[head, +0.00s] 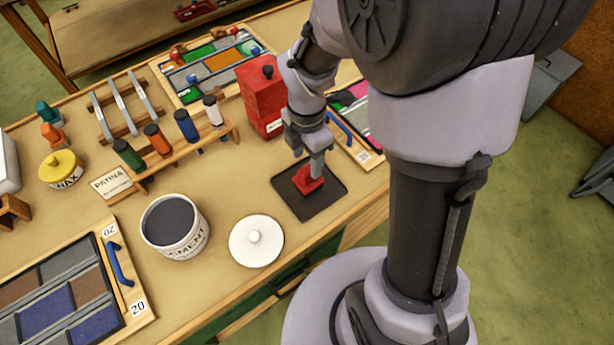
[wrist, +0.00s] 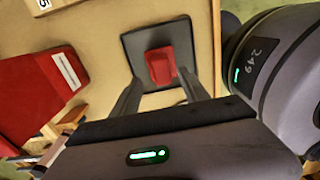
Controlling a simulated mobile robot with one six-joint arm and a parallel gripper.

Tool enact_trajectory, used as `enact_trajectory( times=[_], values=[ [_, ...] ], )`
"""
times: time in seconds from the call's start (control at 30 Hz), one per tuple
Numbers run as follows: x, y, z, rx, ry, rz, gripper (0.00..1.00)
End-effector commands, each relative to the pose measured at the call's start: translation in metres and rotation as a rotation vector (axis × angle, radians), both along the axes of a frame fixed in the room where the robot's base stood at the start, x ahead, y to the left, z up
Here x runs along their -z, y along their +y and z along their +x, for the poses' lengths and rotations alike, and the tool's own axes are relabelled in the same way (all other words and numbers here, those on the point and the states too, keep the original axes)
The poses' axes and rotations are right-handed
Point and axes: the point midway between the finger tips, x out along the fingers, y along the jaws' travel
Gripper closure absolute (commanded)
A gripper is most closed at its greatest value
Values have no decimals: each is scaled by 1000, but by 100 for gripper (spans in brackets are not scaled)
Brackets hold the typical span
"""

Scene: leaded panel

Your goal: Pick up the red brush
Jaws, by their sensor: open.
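The red brush (head: 307,181) lies on a dark square mat (head: 325,204) near the front right edge of the bench. My gripper (head: 316,165) is over it, pointing down, its fingers close to the brush in the head view. In the wrist view the red brush (wrist: 161,66) shows between and just beyond the two open fingers (wrist: 160,88), on the dark mat (wrist: 191,33). I cannot tell whether the fingers touch it. The gripper hides part of the brush in the head view.
A red box (head: 261,95) stands behind my gripper. A white lid (head: 256,241) and a cement tub (head: 174,226) are left of the mat. A rack of coloured bottles (head: 186,126) stands further left. Panels with blue handles (head: 120,264) lie on the bench.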

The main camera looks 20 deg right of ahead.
Motion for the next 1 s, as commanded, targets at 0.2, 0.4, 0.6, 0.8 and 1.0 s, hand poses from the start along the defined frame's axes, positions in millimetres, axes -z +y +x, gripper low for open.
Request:
enact_trajectory(
  times=[0.2, 0.4, 0.6, 0.8, 1.0],
  values=[
    [44, -3, -4, 1, 2, -1, 47],
    [48, -3, -3, 1, -1, 0, 47],
    [48, -3, -3, 1, -1, -1, 77],
    [48, -3, -3, 1, 0, 0, 100],
    [48, -3, -3, 1, -1, -1, 100]
  ],
)
